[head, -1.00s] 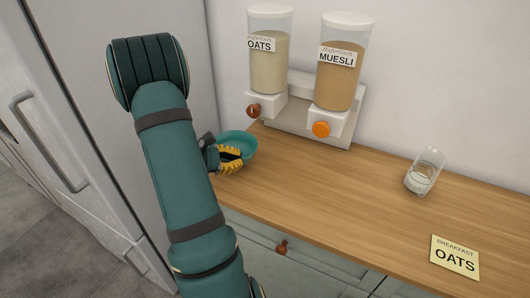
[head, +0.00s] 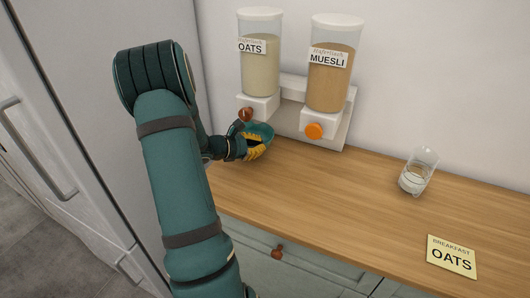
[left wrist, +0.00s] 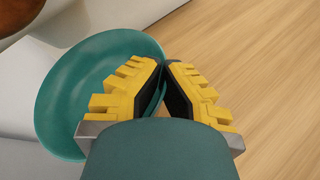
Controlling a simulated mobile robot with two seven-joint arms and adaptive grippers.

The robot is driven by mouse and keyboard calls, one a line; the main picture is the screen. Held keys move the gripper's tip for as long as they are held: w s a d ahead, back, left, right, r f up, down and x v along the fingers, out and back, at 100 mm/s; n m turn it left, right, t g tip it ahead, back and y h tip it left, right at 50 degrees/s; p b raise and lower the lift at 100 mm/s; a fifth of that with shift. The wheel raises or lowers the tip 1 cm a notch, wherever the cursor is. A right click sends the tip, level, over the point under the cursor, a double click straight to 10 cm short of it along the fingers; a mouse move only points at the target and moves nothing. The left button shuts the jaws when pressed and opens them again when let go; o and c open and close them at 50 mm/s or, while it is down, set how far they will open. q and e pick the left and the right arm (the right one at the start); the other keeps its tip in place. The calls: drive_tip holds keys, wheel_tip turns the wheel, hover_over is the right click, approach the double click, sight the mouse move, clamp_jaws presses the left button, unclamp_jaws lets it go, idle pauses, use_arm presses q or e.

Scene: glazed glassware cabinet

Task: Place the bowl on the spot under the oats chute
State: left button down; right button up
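The teal bowl (head: 263,130) is at the back left of the counter, just below and slightly right of the brown knob (head: 245,114) of the oats dispenser (head: 259,60). My left gripper (head: 257,148) hides much of it. In the left wrist view, the bowl (left wrist: 75,85) lies left of my left gripper (left wrist: 165,68), whose yellow-backed fingers pinch its rim. The bowl looks empty and slightly tilted in that view. I cannot tell whether its base touches the counter. The spot under the chute is hidden. My right gripper is out of view.
The muesli dispenser (head: 331,68) with an orange knob (head: 314,131) stands right of the oats. A glass (head: 417,172) and a "Breakfast Oats" card (head: 452,257) are on the right of the counter. The middle of the wooden counter (head: 320,200) is clear. A tall pale cabinet stands at left.

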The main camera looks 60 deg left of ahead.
use_arm(q)
drive_tip(key=shift+w, duration=0.95)
drive_tip(key=f, duration=0.1)
drive_tip(key=f+b, duration=0.1)
drive_tip(key=f, duration=0.1)
drive_tip(key=shift+w, duration=0.35)
drive_tip(key=shift+f, duration=0.25)
drive_tip(key=shift+f, duration=0.1)
drive_tip(key=c, duration=1.1)
unclamp_jaws()
drive_tip(key=shift+c, duration=0.2)
